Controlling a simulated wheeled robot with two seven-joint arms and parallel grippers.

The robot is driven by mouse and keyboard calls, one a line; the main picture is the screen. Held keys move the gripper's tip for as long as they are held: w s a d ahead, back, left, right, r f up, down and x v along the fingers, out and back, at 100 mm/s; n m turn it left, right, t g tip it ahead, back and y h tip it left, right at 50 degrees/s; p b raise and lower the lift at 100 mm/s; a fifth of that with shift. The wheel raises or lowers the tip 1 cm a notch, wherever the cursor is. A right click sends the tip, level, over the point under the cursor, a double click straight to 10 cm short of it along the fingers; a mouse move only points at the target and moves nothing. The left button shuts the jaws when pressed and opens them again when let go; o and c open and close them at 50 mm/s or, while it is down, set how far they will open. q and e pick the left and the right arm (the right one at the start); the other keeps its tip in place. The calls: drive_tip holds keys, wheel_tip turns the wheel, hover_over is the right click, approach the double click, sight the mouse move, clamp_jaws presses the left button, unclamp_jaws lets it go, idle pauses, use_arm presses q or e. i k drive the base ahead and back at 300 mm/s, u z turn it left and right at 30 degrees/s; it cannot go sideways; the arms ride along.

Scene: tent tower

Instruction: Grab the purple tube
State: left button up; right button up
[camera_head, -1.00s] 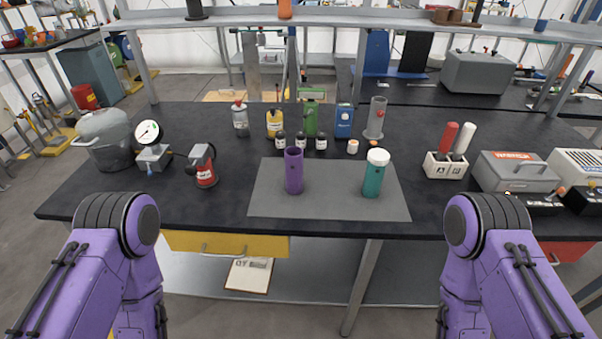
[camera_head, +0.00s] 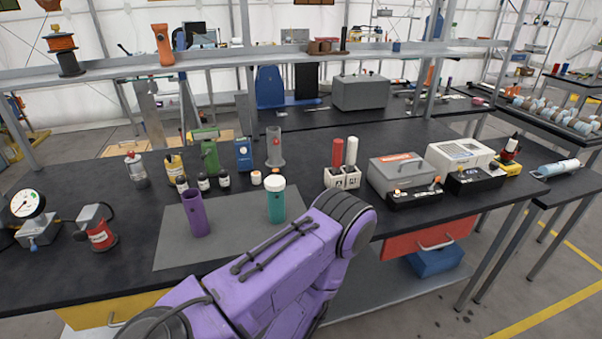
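The purple tube (camera_head: 195,214) stands upright on the left part of a grey mat (camera_head: 172,250) on the black workbench. Its top looks open. A teal tube with a white cap (camera_head: 275,203) stands to its right on the same mat. One purple arm of mine crosses the lower middle of the view, in front of the mat's right front part. No gripper fingers show in this view, so neither gripper can be seen.
Small dark bottles (camera_head: 203,182) and a green canister (camera_head: 210,156) stand behind the mat. A red device (camera_head: 100,236) and a gauge (camera_head: 30,212) stand to the left. A socket block with red and white handles (camera_head: 342,178) and a grey toolbox (camera_head: 402,174) stand to the right.

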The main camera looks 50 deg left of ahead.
sight(193, 204)
drive_tip(key=z, duration=0.85)
drive_tip(key=k, duration=1.25)
drive_tip(key=u, duration=1.9)
